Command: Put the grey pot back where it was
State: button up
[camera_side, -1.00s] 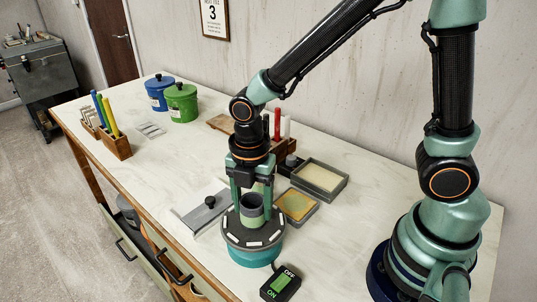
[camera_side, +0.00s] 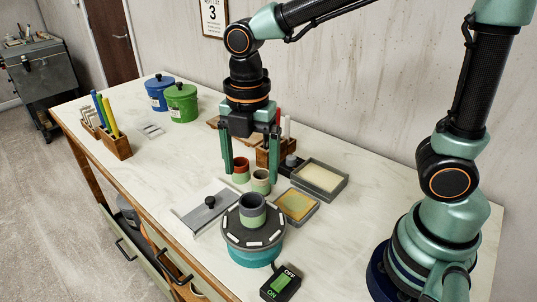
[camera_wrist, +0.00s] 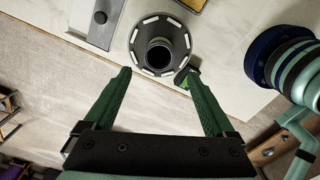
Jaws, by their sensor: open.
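The grey pot (camera_side: 252,213) is upright on the round turntable (camera_side: 233,238), which has a dark top with white marks and a teal base. The pot has a dark grey upper part and a paler green lower part. It also shows from above in the wrist view (camera_wrist: 158,56), its dark mouth facing up. My gripper (camera_side: 251,174) is open and empty, raised above the turntable with its fingers pointing down. In the wrist view my gripper's fingertips (camera_wrist: 159,71) are wide apart, with the pot seen between and just beyond them.
Behind the turntable stand a rust-topped pot (camera_side: 241,168) and a cream-topped pot (camera_side: 261,183). Right of it are a yellow-filled tray (camera_side: 316,209) and a pale-filled tray (camera_side: 345,188). A grey plate with a knob (camera_side: 192,221) lies left. A switch box (camera_side: 280,287) sits in front.

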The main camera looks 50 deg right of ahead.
jog(key=s+d+r+m+t, duration=0.1)
jog(key=d+r+m+t, duration=0.1)
jog(key=d+m, duration=0.4)
jog(key=s+d+r+m+t, duration=0.1)
jog(key=d+r+m+t, duration=0.2)
jog(key=m, duration=1.3)
jog(key=shift+s+d+r+t, duration=0.2)
jog(key=shift+s+d+t, duration=0.1)
jog(key=shift+d, duration=1.45)
